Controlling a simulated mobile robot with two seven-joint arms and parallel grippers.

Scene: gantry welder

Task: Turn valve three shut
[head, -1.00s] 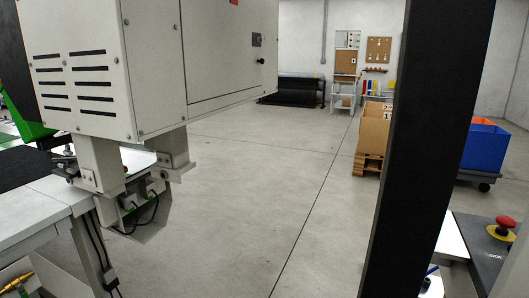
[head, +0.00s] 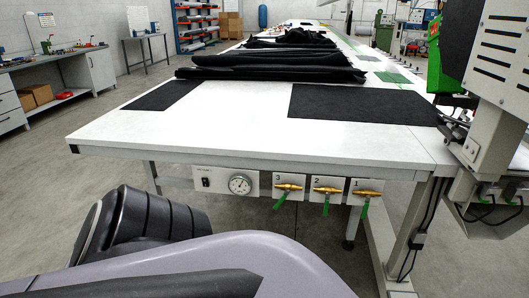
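Valve three (head: 289,187) is the leftmost of three brass valves under the near edge of the long white table, on a white plate marked 3. Its green lever (head: 281,201) hangs downward, tilted a little to the left. Valve two (head: 327,189) and valve one (head: 367,192) sit to its right, each with a green lever pointing down. Neither of my grippers is in the head view. Parts of my own body fill the bottom left, below the valves, and touch none of them.
The white table (head: 240,135) carries black cloth (head: 275,65). A round gauge (head: 240,184) and a switch panel (head: 205,182) sit left of the valves. A grey machine (head: 500,80) and table leg (head: 405,235) stand at right. Open floor lies left of the table.

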